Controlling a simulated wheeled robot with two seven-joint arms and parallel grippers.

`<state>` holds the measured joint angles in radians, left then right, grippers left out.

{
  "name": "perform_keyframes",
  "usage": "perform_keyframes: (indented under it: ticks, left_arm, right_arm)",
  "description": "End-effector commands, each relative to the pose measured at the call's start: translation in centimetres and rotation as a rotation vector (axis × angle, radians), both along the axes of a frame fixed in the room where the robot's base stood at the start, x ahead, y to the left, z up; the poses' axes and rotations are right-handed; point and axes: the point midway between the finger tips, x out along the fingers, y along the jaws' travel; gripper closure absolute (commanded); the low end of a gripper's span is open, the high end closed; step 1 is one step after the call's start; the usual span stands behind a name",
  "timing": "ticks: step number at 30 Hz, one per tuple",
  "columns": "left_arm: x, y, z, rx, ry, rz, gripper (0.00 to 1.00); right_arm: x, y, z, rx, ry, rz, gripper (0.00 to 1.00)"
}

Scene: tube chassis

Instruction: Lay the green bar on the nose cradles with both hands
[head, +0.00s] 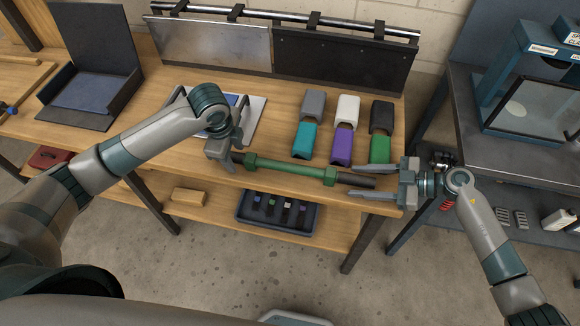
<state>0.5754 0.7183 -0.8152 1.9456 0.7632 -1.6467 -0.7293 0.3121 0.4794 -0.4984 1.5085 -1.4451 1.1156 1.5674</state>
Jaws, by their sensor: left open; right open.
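The green bar (290,167) lies crosswise near the front edge of the wooden bench, with collars near both ends and a dark rod end on the right. My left gripper (233,163) is open at the bar's left end; the gripper hides that end. My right gripper (370,181) is open, its fingers pointing left on either side of the dark right end. I cannot tell whether either gripper touches the bar. I cannot make out the nose cradles for certain in this view.
Grey, white and black blocks with teal (305,141), purple (342,145) and green (380,150) fronts stand behind the bar. A pale plate (254,112) lies behind my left gripper. Upright panels (340,62) line the back. A dark tray (250,214) sits on the lower shelf.

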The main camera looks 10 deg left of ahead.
Motion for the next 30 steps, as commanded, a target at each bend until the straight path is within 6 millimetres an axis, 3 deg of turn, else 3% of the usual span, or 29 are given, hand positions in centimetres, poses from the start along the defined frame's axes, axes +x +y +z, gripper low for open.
perform_keyframes:
  ticks: [4,10,30]
  left_arm:
    - [0.0,0.0,0.0,0.000,0.000,0.000,0.54]
    - [0.0,0.0,0.0,0.000,0.001,0.000,0.99]
    - [0.1,0.0,1.0,0.000,-0.002,0.001,1.00]
  right_arm:
    - [0.0,0.0,0.0,0.000,0.000,0.000,0.54]
    - [0.0,0.0,0.0,0.000,0.000,0.000,0.99]
    - [0.1,0.0,1.0,0.002,-0.001,0.000,1.00]
